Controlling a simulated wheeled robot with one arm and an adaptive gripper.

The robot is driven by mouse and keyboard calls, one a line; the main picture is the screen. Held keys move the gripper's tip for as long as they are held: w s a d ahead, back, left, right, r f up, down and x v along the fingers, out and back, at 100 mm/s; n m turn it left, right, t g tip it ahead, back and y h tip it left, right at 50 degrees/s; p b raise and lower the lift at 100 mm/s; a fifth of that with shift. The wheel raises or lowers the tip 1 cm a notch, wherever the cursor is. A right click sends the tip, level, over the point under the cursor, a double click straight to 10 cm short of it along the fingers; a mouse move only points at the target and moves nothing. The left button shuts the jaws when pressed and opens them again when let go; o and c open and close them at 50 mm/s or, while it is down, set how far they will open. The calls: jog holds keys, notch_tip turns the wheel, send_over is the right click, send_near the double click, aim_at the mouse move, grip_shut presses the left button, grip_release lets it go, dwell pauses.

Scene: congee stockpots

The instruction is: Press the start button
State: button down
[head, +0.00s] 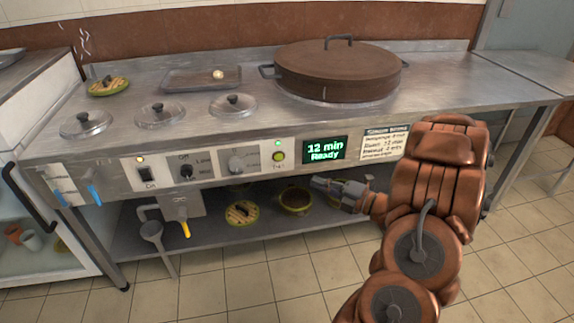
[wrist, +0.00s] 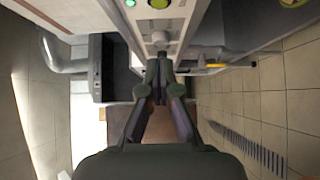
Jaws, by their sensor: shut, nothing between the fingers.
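The green round button (head: 279,157) sits on the front control panel of the steel counter, with a small lit green lamp just above it. It also shows at the top edge of the wrist view (wrist: 158,3), partly cut off. The display (head: 325,150) to its right reads "12 min Ready". My gripper (head: 318,183) is in front of the panel, below and to the right of the button and apart from it. In the wrist view my gripper (wrist: 159,62) has its fingertips together and empty, short of the button in the picture.
A large brown lidded pot (head: 338,75) stands on the counter, with several small steel lids (head: 162,112) to its left. A yellow-tipped tap (head: 184,226) hangs below the panel above the lower shelf.

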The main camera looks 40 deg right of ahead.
jog(key=b, duration=0.2)
send_near(275, 158)
jog(key=w+a, duration=0.3)
jog(key=w, duration=0.1)
jog(key=shift+w+d, duration=0.35)
jog(key=shift+w, duration=0.45)
jog(key=shift+f, duration=0.1)
